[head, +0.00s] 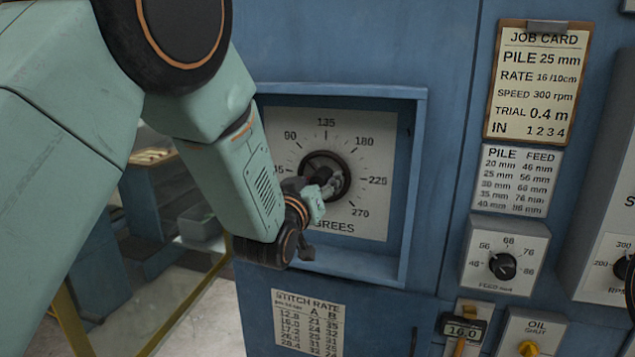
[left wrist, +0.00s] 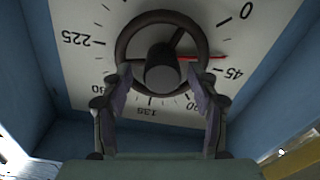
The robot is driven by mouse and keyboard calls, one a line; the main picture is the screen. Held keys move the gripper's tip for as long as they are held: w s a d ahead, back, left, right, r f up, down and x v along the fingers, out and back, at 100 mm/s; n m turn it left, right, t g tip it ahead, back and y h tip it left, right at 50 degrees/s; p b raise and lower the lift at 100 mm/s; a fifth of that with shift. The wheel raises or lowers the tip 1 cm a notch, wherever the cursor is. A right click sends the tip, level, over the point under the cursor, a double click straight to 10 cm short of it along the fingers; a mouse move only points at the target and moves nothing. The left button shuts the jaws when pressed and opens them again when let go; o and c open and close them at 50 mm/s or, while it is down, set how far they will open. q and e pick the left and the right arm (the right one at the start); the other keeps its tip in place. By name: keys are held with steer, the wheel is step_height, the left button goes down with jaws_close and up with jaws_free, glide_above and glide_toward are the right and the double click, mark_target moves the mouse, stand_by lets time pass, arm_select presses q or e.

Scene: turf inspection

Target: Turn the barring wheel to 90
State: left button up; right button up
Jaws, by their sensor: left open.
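The barring wheel (head: 326,172) is a dark round handwheel on a pale degree dial (head: 385,150), set in a recessed blue frame. In the left wrist view the wheel's rim (left wrist: 122,38) and its central hub (left wrist: 172,75) show clearly. A red pointer (left wrist: 215,57) lies just short of the 45 mark, on the 0 side. My left gripper (head: 326,190) is in front of the wheel's lower part. In the left wrist view its two fingers (left wrist: 161,80) are spread apart, with the hub between them and nothing clamped. Whether they touch the rim is unclear. My right gripper is out of view.
The frame's raised edge (head: 419,180) surrounds the dial. To the right are a job card (head: 537,85), a pile and feed table (head: 513,180) and a feed knob (head: 502,266). A stitch rate plate (head: 308,322) is below. My left arm covers the left side.

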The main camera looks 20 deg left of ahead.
arm_select(q)
steer(key=shift+w+a+f, duration=0.15)
steer(key=shift+a, duration=0.05)
steer(key=shift+c, duration=1.2)
steer(key=shift+d, duration=0.2)
steer(key=c, duration=0.4)
steer(key=shift+a, duration=0.1)
steer(key=c, duration=0.5)
steer(key=shift+m, duration=0.3)
steer(key=shift+c, duration=0.2)
steer(key=m+b, duration=0.2)
steer(key=m, duration=0.3)
steer(key=shift+b, duration=0.3)
steer(key=m+b, duration=0.2)
steer(key=m, duration=0.4)
